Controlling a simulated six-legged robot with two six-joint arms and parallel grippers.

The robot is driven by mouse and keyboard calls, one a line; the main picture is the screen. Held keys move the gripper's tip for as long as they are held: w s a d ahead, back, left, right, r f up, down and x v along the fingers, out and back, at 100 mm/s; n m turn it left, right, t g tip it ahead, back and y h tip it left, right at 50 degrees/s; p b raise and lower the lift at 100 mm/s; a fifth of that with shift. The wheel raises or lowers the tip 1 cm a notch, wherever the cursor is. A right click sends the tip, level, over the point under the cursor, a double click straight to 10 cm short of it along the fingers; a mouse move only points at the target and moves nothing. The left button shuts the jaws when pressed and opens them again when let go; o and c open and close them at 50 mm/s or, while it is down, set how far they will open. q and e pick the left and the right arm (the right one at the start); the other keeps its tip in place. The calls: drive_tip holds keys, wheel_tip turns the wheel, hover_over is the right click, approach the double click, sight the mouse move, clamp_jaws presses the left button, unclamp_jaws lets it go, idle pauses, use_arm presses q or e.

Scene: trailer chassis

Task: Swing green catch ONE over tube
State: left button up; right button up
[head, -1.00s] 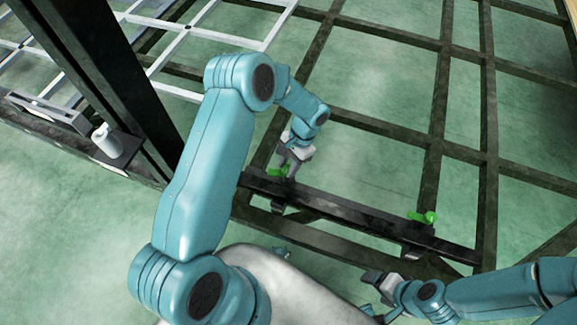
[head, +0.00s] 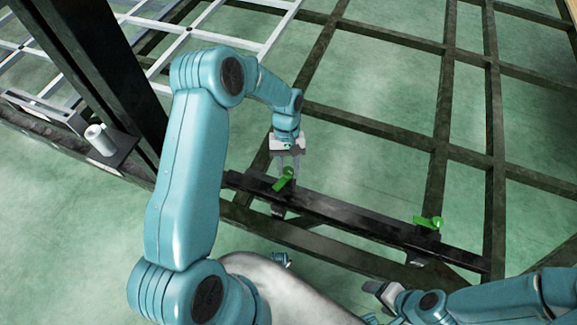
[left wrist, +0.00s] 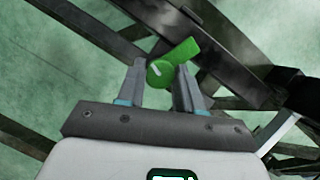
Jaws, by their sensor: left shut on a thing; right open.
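One green catch (head: 284,180) sits on the dark bar (head: 340,215), at its left part. My left gripper (head: 286,168) reaches down to this catch from above. In the left wrist view, the catch's round end (left wrist: 160,73) is between the tips of my left gripper (left wrist: 162,68), which is shut on it. Its flat arm (left wrist: 184,50) points up and right, toward the dark bar (left wrist: 235,65). A second green catch (head: 430,222) sits at the bar's right part, with no gripper on it. My right gripper (head: 376,290) is open and empty at the lower right, below the bar.
A dark frame of crossing beams (head: 440,150) spreads behind the bar over green floor. A dark upright post (head: 105,75) and a small white cylinder (head: 100,138) on a bracket stand at the left. A pale grid (head: 190,25) lies at the upper left.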

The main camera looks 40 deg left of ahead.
use_arm(q)
drive_tip(key=shift+a+n+t+h, duration=0.15)
drive_tip(key=shift+n+t+h, duration=0.4)
drive_tip(key=shift+n, duration=1.45)
drive_tip(key=o, duration=1)
drive_tip(key=shift+r, duration=0.1)
drive_tip(key=p+v, duration=0.2)
drive_tip(key=v, duration=1.4)
drive_tip(key=shift+s, duration=0.25)
